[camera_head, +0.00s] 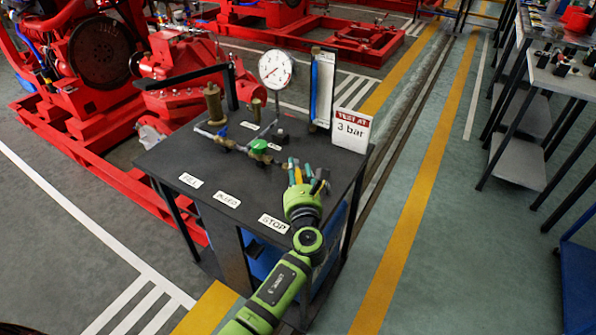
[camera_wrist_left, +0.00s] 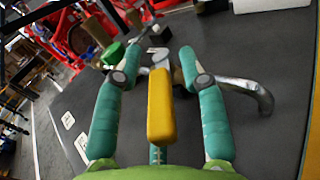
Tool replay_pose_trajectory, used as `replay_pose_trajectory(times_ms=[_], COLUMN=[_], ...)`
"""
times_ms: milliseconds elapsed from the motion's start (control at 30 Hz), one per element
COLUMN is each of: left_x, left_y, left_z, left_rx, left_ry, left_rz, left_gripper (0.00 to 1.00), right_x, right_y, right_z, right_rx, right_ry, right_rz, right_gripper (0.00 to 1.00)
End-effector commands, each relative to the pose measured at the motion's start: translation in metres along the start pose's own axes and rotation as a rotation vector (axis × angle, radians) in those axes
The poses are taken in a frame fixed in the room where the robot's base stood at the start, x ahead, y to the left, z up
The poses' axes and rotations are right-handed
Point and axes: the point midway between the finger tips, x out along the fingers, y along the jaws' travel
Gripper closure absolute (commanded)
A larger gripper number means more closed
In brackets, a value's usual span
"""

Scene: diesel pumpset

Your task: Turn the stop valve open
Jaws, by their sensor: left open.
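The stop valve's yellow lever handle (camera_wrist_left: 160,105) stands out in the left wrist view, pointing toward the camera, with its silver body behind it. My left gripper (camera_wrist_left: 160,58) is open, with one teal finger on each side of the lever. I see gaps between the fingers and the lever, so they look apart from it. In the head view my left gripper (camera_head: 308,178) is over the right part of the black bench top, behind the STOP label (camera_head: 273,223), and largely hides the valve. My right gripper is not in view.
A silver bent pipe (camera_wrist_left: 250,90) lies right of the fingers. A green valve handle (camera_head: 258,146), a pressure gauge (camera_head: 276,69) and a "TEST AT 3 bar" sign (camera_head: 351,130) stand on the bench (camera_head: 165,160). Red pump machinery (camera_head: 100,60) is behind left. The floor right of the bench is clear.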

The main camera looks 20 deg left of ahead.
Motion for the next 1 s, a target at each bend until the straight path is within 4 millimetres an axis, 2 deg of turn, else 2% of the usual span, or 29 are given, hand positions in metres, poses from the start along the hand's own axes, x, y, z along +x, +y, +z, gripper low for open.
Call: replay_pose_trajectory(times_ms=[167,400,600,767,1000], left_x=[-0.027,-0.079,-0.108,-0.117,-0.118], left_y=[0.0,-0.002,-0.003,-0.003,-0.003], left_z=[-0.002,-0.001,0.001,0.001,0.001], left_rx=[-0.002,-0.002,-0.002,-0.003,-0.003], left_ry=[0.003,0.002,0.0,-0.002,-0.002], left_rz=[-0.001,-0.004,-0.005,-0.004,-0.004], left_gripper=[0.59,0.59,0.59,0.59,0.59], right_x=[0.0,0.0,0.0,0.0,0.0], right_y=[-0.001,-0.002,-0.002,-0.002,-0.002], right_z=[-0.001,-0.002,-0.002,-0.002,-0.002], right_rx=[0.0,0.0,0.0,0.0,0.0], right_ry=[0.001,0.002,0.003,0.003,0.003], right_rz=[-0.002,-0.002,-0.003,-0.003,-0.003], right_gripper=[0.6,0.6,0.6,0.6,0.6])
